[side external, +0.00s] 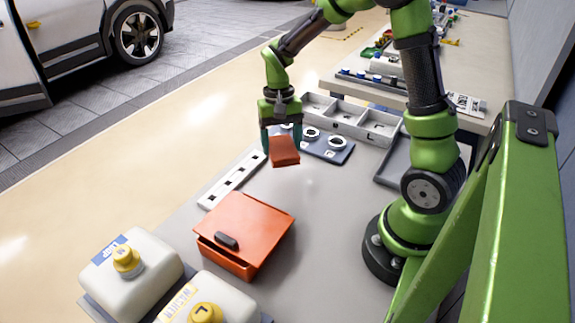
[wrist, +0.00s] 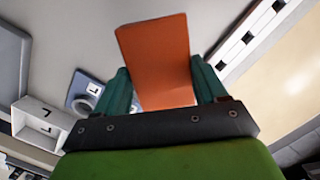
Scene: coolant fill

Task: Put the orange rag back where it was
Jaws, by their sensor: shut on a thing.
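The orange rag (side external: 284,151) is a small folded orange piece, held above the grey table. My gripper (side external: 282,135) is shut on it, and the rag hangs below the fingers, apart from the tabletop. In the wrist view the rag (wrist: 155,55) sticks out between the two teal fingers of my gripper (wrist: 162,90). The fingers press on its two sides, and its lower end is hidden by the gripper body.
An orange lidded box (side external: 245,232) stands in front on the table (side external: 330,215). White jugs (side external: 130,270) stand front left. A white slotted strip (side external: 232,180) lies at left. A blue plate with round pieces (side external: 330,150) and a grey divided tray (side external: 355,120) lie behind. The table's middle is clear.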

